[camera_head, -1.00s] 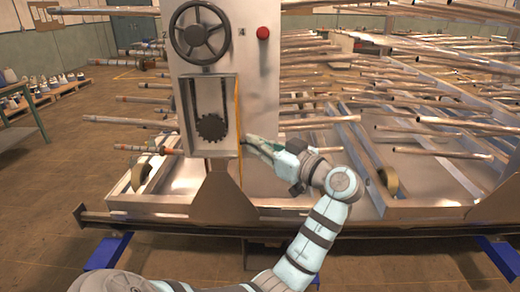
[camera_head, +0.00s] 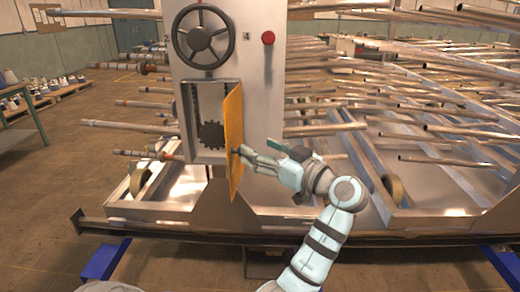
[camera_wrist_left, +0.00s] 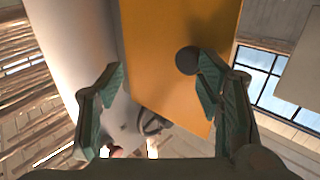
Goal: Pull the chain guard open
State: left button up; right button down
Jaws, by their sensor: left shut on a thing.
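The chain guard (camera_head: 234,130) is a yellow-orange panel hinged at the right side of the housing. It stands swung out from the opening, which shows a dark sprocket (camera_head: 211,134) and chain. My left gripper (camera_head: 246,155) is at the guard's lower part, coming from the right, and is shut on it. In the left wrist view the guard (camera_wrist_left: 165,50) fills the middle, with a dark round knob (camera_wrist_left: 187,60) at the right finger of my left gripper (camera_wrist_left: 150,75). The exact grip on the knob is hard to see. My right gripper is not in view.
Many metal tubes (camera_head: 420,105) stick out on both sides. A low metal frame with a front rail (camera_head: 330,239) runs below.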

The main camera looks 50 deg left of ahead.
pick_arm(q)
jog(key=w+d+b, duration=0.5)
jog(key=w+d, duration=0.4)
jog(key=d, duration=0.3)
jog(key=shift+w+d, duration=0.2)
jog(key=shift+d, duration=0.2)
dwell(0.6)
jog(key=shift+f, duration=0.15)
notch_tip(320, 180, up, 10)
dwell(0.5)
